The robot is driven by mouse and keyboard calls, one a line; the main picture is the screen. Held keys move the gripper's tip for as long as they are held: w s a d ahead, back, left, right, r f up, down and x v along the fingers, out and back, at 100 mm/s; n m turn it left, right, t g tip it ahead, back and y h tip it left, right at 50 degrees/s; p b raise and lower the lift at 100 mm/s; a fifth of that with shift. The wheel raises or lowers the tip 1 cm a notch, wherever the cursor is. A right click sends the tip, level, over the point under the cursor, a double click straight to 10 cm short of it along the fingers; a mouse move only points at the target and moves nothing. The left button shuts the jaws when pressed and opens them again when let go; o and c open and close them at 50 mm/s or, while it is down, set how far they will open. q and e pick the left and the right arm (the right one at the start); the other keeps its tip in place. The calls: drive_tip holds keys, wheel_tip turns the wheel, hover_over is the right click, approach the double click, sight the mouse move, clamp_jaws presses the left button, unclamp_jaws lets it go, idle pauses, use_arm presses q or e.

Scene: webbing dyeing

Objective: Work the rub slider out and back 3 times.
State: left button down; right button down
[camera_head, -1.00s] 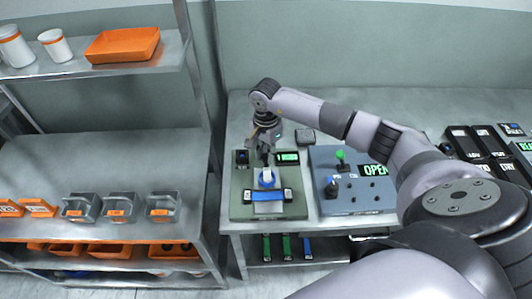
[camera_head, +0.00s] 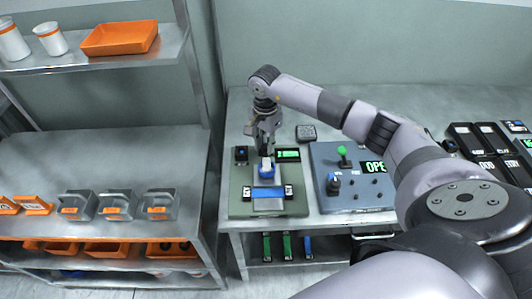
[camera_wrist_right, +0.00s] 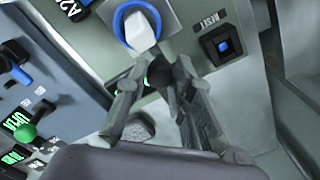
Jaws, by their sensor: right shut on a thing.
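The rub slider (camera_head: 266,168), a white block with a blue ring at its base, sits on the grey-green rub tester (camera_head: 240,207). It stands behind a blue strip (camera_head: 267,193) held by dark clips at both ends. My right gripper (camera_head: 266,151) points down just behind the white block. It is shut on the slider, though the exact grip is hard to make out. In the right wrist view the white block (camera_wrist_right: 141,30) shows just past the fingers (camera_wrist_right: 157,78). My left gripper is not in view.
A blue-grey panel (camera_head: 350,200) with a green-topped lever (camera_head: 343,152) is close on the right. A metal shelf rack (camera_head: 110,150) with trays stands left.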

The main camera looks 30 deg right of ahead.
drive_tip(key=shift+w+d+f+b, duration=0.2)
drive_tip(key=shift+w+d+b, duration=0.1)
drive_tip(key=shift+w, duration=0.15)
drive_tip(key=shift+w+d+r, duration=0.1)
drive_tip(key=shift+r, duration=0.25)
drive_tip(key=c, duration=1.8)
unclamp_jaws()
drive_tip(key=o, duration=0.4)
drive_tip(key=shift+w+f, duration=0.1)
drive_tip(key=shift+f, duration=0.05)
drive_tip(key=shift+o, duration=0.2)
wheel_tip(320, 180, up, 12)
